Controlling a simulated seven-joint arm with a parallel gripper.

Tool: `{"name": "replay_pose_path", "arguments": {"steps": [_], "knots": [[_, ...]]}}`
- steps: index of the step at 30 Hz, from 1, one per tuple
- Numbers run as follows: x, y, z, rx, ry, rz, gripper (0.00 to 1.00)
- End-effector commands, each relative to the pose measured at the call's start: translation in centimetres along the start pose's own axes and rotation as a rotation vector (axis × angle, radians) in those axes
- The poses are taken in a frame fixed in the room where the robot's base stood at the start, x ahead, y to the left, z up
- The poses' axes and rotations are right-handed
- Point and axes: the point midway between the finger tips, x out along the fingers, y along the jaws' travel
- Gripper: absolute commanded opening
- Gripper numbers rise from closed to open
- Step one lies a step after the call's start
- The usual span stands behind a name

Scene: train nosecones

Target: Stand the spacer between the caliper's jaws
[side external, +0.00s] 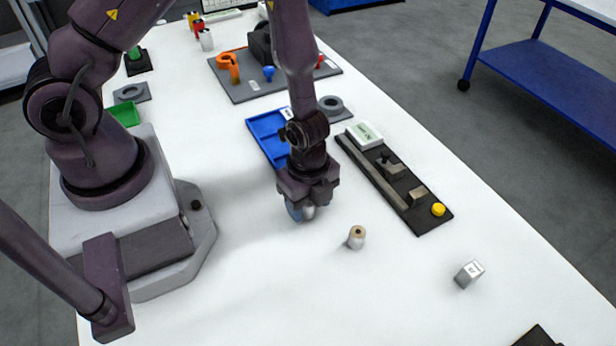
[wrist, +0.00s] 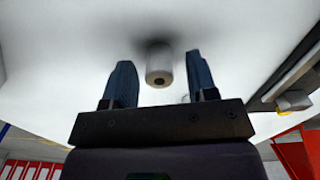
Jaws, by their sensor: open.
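A small pale cylinder (side external: 356,238) with a tan top and a dark centre hole, which looks like the spacer, stands upright on the white table. The caliper (side external: 393,184) lies on a dark base to its upper right, with two raised grey jaws and a gap between them. My gripper (side external: 308,212) is low over the table, left of the cylinder and apart from it. In the wrist view the blue fingers are spread, and the cylinder (wrist: 159,68) shows in the space between them; no finger touches it there.
A silver labelled block (side external: 468,274) stands at the right. A yellow knob (side external: 438,209) is at the caliper base's near end, and a white display box (side external: 364,136) at its far end. A blue tray (side external: 268,137) lies behind my gripper.

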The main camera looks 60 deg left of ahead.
Motion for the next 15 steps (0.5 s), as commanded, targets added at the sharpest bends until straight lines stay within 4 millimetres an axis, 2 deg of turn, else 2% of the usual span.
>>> {"name": "replay_pose_path", "arguments": {"steps": [9, 15], "knots": [[-6.3, -0.2, 0.1, -0.004, 0.001, -0.006, 0.53], [-9.7, -0.1, 0.1, -0.003, -0.001, -0.004, 0.53]]}}
